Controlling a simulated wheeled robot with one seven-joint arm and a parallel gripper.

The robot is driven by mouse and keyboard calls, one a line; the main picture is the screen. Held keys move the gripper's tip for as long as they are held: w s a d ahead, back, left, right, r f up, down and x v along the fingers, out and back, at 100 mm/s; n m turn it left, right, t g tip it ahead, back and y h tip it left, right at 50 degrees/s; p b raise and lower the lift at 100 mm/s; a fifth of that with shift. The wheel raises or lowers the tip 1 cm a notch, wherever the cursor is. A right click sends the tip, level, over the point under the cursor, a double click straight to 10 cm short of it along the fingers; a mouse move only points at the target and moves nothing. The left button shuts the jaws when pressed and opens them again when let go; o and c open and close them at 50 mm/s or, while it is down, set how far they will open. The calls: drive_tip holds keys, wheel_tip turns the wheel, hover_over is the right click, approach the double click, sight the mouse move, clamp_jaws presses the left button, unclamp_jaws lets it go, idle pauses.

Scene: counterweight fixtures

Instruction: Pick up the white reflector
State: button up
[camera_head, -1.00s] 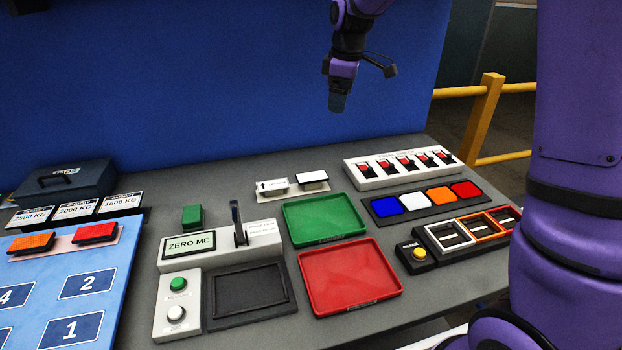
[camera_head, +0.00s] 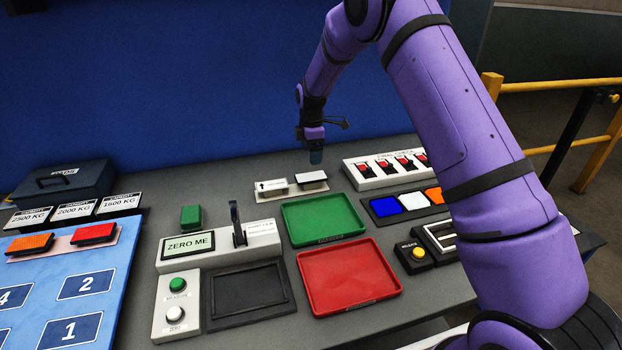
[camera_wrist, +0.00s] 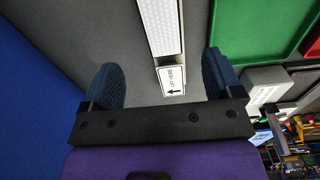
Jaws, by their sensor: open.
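The white reflector (camera_head: 311,177) sits on a small base with a printed label plate (camera_head: 271,186) to its left, behind the green tray. In the wrist view the reflector (camera_wrist: 160,25) is a long, textured white strip, cut off by the top edge. The label plate (camera_wrist: 172,79) lies below it in that picture. My gripper (camera_head: 316,157) is close above the reflector in the head view, pointing down. In the wrist view my gripper (camera_wrist: 162,82) has its two blue fingers wide apart, with nothing between them. The label plate shows in the gap; I cannot tell the exact height.
A green tray (camera_head: 323,239) and a red tray (camera_head: 349,302) lie in front. A switch box (camera_head: 367,183) stands right of the reflector. A blue, white and orange tile panel (camera_head: 413,202) is partly behind my arm. A lever device (camera_head: 262,228) stands at left; a blue wall rises behind.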

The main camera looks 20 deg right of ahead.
sight(311, 176)
wheel_tip(311, 176, down, 8)
drive_tip(key=shift+s+a+f, duration=0.1)
drive_tip(key=c, duration=1)
